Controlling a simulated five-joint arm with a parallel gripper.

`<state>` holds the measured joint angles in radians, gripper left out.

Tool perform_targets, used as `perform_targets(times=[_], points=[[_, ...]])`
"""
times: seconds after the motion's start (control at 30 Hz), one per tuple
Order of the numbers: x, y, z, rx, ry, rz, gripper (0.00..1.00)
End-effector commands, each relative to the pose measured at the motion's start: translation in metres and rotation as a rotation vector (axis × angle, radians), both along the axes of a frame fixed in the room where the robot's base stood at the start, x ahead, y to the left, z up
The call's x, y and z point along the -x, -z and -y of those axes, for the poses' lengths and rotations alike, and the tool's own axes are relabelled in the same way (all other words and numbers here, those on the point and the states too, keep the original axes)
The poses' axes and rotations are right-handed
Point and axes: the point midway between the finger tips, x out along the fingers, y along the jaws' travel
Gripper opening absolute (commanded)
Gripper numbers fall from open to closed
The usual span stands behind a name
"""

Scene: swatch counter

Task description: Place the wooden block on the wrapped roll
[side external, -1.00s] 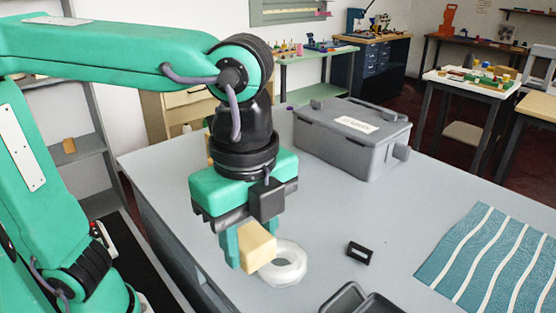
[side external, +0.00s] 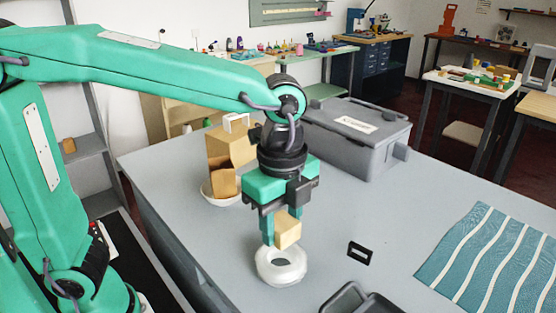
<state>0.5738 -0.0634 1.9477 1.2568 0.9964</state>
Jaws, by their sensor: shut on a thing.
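The pale wooden block (side external: 288,230) is between the fingers of my gripper (side external: 278,230), which is shut on it. The wrapped roll looks to be the white ring (side external: 281,275), lying flat on the grey counter with its hole facing up. The block appears over the back part of the ring, and its lower edge overlaps the ring's far rim in the picture. I cannot tell whether the block touches the roll or hangs just above it. The fingers hide part of the block's left side.
A grey lidded case (side external: 355,140) is at the back. A small black frame (side external: 359,253), a dark tray (side external: 362,299) and a striped teal cloth (side external: 490,258) lie to the right.

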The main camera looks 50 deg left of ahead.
Motion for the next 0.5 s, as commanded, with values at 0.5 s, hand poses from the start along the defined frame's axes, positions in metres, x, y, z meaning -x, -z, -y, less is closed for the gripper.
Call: perform_targets(times=[0.5], points=[[0.001, 0.04, 0.0, -0.001, 0.0, -0.002, 0.18]])
